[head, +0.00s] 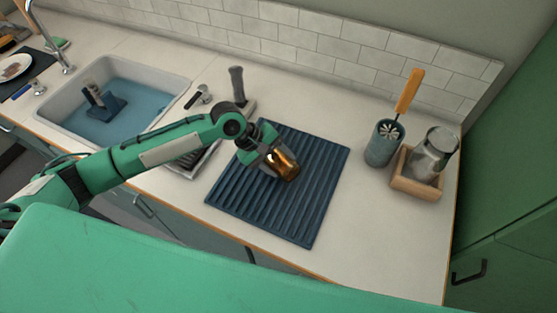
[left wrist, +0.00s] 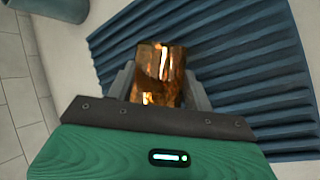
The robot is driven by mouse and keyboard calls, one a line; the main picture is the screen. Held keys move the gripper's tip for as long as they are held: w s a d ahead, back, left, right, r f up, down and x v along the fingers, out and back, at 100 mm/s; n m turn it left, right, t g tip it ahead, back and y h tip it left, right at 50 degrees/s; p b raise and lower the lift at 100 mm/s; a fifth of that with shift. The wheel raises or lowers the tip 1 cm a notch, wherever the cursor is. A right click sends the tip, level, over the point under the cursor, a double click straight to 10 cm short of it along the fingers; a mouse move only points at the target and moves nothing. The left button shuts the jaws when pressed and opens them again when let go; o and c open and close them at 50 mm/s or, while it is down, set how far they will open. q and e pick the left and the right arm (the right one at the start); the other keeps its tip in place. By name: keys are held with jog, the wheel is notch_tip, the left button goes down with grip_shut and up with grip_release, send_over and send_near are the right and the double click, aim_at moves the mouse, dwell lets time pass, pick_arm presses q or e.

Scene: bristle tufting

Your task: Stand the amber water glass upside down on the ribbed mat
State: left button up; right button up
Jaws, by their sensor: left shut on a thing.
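The amber water glass (head: 284,163) is held by my left gripper (head: 271,161) over the middle of the blue ribbed mat (head: 311,205). The left jaws are shut on it. In the left wrist view the shiny amber glass (left wrist: 160,74) sits between the two grey fingers of my left gripper (left wrist: 160,88), with the ribbed mat (left wrist: 235,50) behind it. In the head view the glass looks tilted. I cannot tell whether it touches the mat or which end is its mouth. My right gripper is not in view.
A blue-grey cup with an orange-handled brush (head: 382,146) and a wooden box holding a clear jar (head: 418,183) stand right of the mat. A sink with water (head: 140,84) is at the left. A dark upright handle (head: 237,86) stands behind the mat. The rest of the mat is bare.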

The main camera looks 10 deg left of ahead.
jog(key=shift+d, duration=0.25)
pick_arm(q)
jog(key=shift+f, duration=0.6)
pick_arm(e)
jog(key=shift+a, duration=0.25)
pick_arm(q)
jog(key=o, duration=1.3)
jog(key=b+v, duration=0.1)
jog(key=v, duration=1.2)
jog(key=shift+a+r, duration=0.25)
jog(key=shift+r, duration=0.1)
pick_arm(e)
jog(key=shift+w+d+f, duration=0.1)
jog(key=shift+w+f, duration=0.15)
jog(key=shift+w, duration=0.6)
